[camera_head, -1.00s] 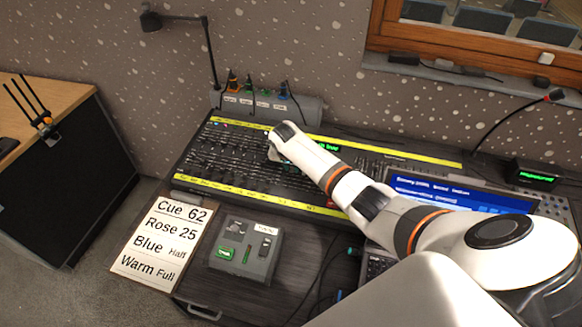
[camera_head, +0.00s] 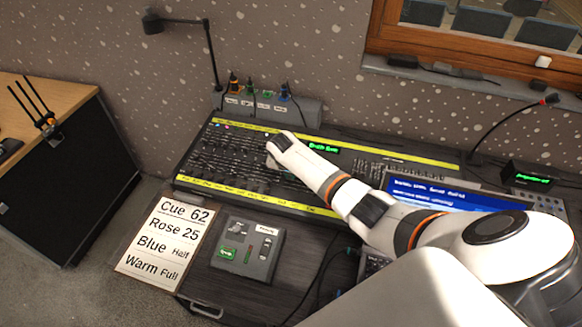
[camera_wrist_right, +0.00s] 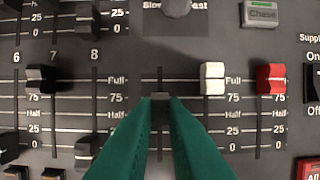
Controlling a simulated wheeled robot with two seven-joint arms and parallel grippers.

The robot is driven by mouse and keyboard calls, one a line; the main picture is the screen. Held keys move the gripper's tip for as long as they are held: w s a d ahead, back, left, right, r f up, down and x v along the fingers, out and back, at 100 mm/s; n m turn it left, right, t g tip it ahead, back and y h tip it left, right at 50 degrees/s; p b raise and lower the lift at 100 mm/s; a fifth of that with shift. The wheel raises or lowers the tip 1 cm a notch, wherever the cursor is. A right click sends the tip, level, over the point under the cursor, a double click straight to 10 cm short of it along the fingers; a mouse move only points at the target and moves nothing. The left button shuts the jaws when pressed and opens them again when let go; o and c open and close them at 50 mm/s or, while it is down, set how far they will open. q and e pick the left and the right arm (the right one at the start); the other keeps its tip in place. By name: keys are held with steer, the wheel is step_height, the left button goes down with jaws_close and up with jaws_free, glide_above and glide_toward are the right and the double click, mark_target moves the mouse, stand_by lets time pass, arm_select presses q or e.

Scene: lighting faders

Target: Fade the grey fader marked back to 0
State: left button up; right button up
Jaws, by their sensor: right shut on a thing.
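The grey fader (camera_wrist_right: 160,96) shows in the right wrist view as a small cap between my fingertips, near the 75 mark of its slot. My right gripper (camera_wrist_right: 160,101) has its green fingers closed together on this cap. In the head view my right wrist covers the fingertips and the fader. The lighting desk (camera_head: 335,213) lies under my right arm. My left gripper is in neither view.
In the wrist view a white fader (camera_wrist_right: 212,78) and a red fader (camera_wrist_right: 270,79) stand close on the right, near Full. Black faders, one of them (camera_wrist_right: 41,78) near Full, stand on the left. A small control box (camera_head: 244,250) and a cue card (camera_head: 163,237) lie in front.

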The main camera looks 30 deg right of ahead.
mark_target(288, 187)
steer(key=shift+s+a+f+p, duration=0.15)
steer(key=shift+s+a+p, duration=1.05)
steer(key=shift+a+p, duration=0.2)
steer(key=shift+f, duration=0.1)
steer(key=o, duration=0.4)
steer(key=shift+r+p, duration=1.35)
steer(key=shift+p, duration=0.1)
